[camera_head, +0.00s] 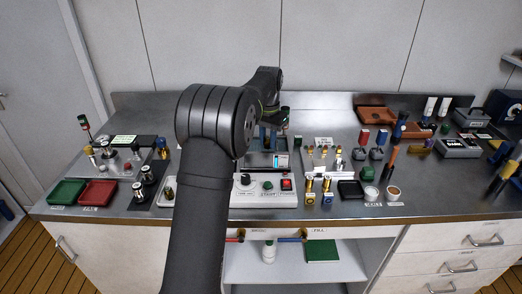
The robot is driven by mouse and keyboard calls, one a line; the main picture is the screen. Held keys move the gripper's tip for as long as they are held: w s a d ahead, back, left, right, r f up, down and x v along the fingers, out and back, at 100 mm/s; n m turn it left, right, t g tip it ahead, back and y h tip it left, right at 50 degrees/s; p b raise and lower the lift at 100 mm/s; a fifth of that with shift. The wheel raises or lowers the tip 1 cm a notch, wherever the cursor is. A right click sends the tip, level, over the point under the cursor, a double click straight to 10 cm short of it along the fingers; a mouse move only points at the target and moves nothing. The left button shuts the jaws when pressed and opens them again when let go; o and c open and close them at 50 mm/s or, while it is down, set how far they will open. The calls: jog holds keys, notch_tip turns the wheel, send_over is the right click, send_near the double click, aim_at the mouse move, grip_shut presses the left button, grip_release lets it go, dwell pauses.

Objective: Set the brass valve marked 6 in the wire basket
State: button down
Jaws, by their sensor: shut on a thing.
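My gripper (271,128) is at the far end of my arm, above the middle of the bench, and my arm's links hide part of it. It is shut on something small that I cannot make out. Two brass valves (326,190) with yellow and blue parts stand at the front, right of the white control panel. More brass-coloured pieces (323,152) stand on a pale rack behind them. The number marks are too small to read, so I cannot tell which valve is 6. I cannot clearly make out the wire basket; my arm hides part of the bench.
The control panel (264,197) has a black knob and green and red buttons. Green (66,192) and red (98,193) trays lie at left. A black tray (350,190) and small cups (392,192) are at front right. Bottles and tools crowd the right side.

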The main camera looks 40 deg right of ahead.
jog(key=w+f, duration=0.1)
jog(key=w, duration=0.2)
jog(key=shift+a+f, duration=0.1)
jog(key=shift+f, duration=2.25)
jog(key=shift+f, duration=0.1)
jog(key=c, duration=1.2)
grip_release()
jog(key=shift+f, duration=0.1)
notch_tip(320, 180, up, 12)
jog(key=shift+r, duration=0.2)
